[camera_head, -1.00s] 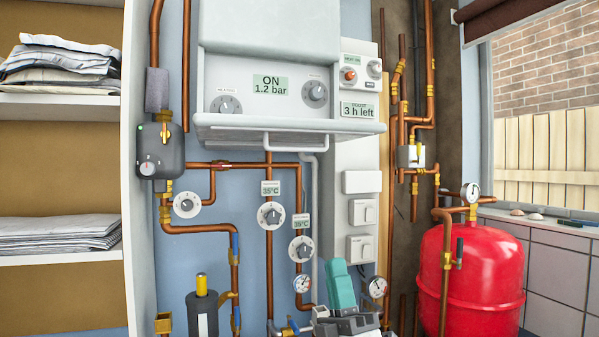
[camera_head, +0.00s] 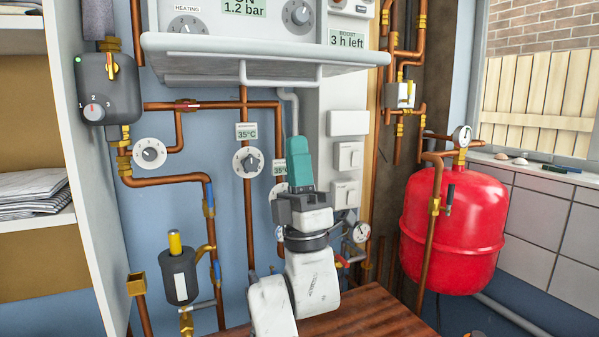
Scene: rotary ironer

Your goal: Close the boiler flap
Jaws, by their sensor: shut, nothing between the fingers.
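The white boiler flap (camera_head: 200,46) hangs folded down and open at the bottom of the boiler (camera_head: 218,22). It sticks out towards me like a shelf below the control panel. My gripper (camera_head: 298,142) has teal fingers, shut and empty, pointing up. It is below the flap and slightly right of the handle's middle, apart from it in the picture. My gripper hides part of the pipes and a dial behind it.
Copper pipes (camera_head: 245,140) and dials fill the wall below the boiler. A red tank (camera_head: 455,225) stands at the right, and shelves with folded linen (camera_head: 32,190) at the left. A wooden surface (camera_head: 375,318) lies low in front.

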